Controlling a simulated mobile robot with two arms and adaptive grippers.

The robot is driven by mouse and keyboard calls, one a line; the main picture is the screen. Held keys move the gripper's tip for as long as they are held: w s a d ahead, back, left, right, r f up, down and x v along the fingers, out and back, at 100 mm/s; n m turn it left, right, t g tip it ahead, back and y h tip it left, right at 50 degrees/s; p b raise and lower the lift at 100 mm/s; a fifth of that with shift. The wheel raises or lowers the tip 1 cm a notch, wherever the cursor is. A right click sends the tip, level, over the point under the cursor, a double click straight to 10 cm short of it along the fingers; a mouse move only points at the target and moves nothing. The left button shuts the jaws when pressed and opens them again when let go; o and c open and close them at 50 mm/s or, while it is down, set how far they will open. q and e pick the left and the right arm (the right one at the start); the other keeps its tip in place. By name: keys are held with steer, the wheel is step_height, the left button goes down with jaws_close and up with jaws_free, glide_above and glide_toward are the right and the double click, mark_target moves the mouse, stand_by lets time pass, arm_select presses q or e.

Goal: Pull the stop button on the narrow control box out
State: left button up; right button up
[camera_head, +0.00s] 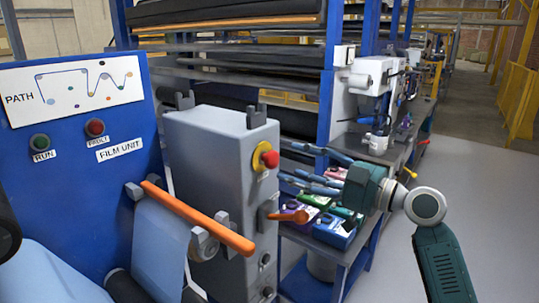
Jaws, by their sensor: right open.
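The narrow control box (213,165) is a tall grey cabinet left of the middle of the head view. Its red stop button (268,158) sits in a yellow collar on the box's right-hand face, near the top. I cannot tell how far the button stands out. My right gripper (285,162) comes in from the right with its blue-grey fingers spread apart, pointing left at the button. The fingertips appear just right of the button, with a small gap, and nothing is between them. My left gripper does not show.
An orange-handled lever (290,216) juts from the box below the button. An orange bar (198,218) crosses in front of the blue FILM UNIT panel (75,140). Several coloured boxes (333,232) sit on a bench behind my right gripper. Open floor (490,200) lies to the right.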

mark_target(275, 160)
steer(key=p+x, duration=0.2)
steer(key=x, duration=0.5)
steer(key=shift+s+r, duration=0.1)
steer(key=shift+r, duration=0.05)
steer(key=shift+a, duration=0.15)
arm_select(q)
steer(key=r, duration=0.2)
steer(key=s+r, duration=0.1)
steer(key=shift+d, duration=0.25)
